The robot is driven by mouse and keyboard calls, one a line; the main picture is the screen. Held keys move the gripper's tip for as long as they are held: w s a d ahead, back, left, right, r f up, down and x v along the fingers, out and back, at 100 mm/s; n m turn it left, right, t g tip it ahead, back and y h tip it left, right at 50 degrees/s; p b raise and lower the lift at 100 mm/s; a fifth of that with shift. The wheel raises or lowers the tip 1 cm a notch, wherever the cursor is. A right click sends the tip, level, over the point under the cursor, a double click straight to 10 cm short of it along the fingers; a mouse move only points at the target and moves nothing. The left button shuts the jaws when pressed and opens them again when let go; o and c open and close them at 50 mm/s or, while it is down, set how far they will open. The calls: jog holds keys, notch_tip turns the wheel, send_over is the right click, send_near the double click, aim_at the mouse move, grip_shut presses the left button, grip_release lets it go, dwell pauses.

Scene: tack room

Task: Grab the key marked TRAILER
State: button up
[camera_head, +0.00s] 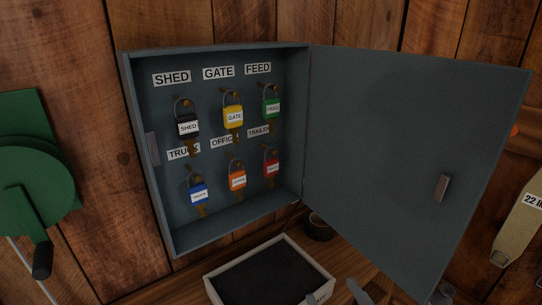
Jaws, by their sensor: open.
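The open grey key cabinet (218,222) on the wooden wall holds two rows of keys on hooks. The TRAILER label (259,131) is at the right of the lower row, partly covered by the green FEED key (272,108) hanging above. Below that label hangs a key with a red tag (271,168); its print is too small to read surely. The orange key (237,180) hangs left of it, and the blue key (198,194) further left. My gripper (340,294) shows only its fingertips at the bottom edge, open and empty, below and well apart from the keys.
The cabinet door (405,150) stands swung open to the right. A tray with a dark lining (215,288) lies on the wooden surface below. A small dark round container (320,228) stands behind it. A green crank device (35,165) is at far left.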

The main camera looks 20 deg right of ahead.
jog(key=w+d+r+n+g+p, duration=0.2)
jog(key=w+r+p, duration=1.1)
jog(key=w+r, duration=0.95)
jog(key=n+g+y, duration=0.2)
jog(key=n+g, duration=0.1)
jog(key=g, duration=0.1)
send_near(271, 169)
notch_tip(271, 169, up, 2)
jog(key=w, duration=0.1)
jog(key=shift+y, duration=0.3)
jog(key=shift+d+r+p+x, duration=0.15)
jog(key=shift+p+x, duration=0.35)
jog(key=shift+x, duration=1.45)
jog(key=shift+d+r+p+x, duration=0.15)
jog(key=shift+p+x, duration=0.35)
jog(key=shift+x, duration=1.45)
jog(key=shift+w+a, duration=0.1)
jog(key=shift+w, duration=0.05)
jog(key=shift+c, duration=0.3)
grip_shut()
